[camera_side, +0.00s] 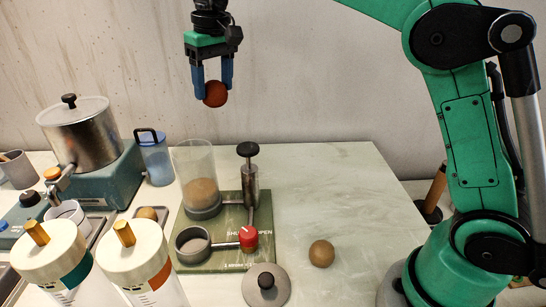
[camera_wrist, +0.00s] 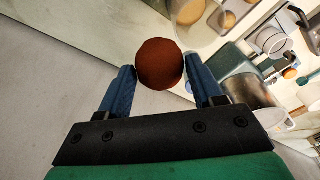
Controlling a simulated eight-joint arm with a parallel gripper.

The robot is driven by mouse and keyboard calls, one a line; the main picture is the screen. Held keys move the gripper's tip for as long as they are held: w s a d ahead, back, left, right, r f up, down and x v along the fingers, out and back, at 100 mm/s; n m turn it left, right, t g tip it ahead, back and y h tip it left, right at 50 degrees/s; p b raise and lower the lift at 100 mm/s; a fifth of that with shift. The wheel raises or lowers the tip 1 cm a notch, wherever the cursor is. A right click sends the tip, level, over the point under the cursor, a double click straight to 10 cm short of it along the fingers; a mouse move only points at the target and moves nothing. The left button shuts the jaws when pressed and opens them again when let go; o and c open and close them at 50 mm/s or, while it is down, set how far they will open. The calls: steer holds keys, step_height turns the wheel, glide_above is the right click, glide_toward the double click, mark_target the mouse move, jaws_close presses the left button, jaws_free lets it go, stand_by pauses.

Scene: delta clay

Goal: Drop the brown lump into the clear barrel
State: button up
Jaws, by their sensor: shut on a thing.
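My gripper (camera_side: 214,88) is shut on a reddish-brown lump (camera_side: 216,95) and holds it high in the air, above and slightly right of the clear barrel. In the wrist view the brown lump (camera_wrist: 160,64) sits between the two blue fingers. The clear barrel (camera_side: 194,158) stands upright on a green base plate, its top open. A tan lump (camera_side: 201,192) is inside it, near the bottom. The barrel also shows in the wrist view (camera_wrist: 206,29), near the top edge and partly cut off.
A valve post (camera_side: 249,185) with a black knob stands right of the barrel. A tan lump (camera_side: 321,253) and a grey lid (camera_side: 266,287) lie on the table. A steel pot (camera_side: 82,135) and blue pitcher (camera_side: 155,160) stand left. The table's right side is mostly clear.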

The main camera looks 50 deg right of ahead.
steer(key=a+f, duration=0.4)
steer(key=shift+w+f, duration=0.4)
stand_by(0.4)
steer(key=o, duration=1.4)
steer(key=r, duration=0.5)
steer(key=shift+s+r, duration=0.3)
steer(key=shift+s, duration=0.05)
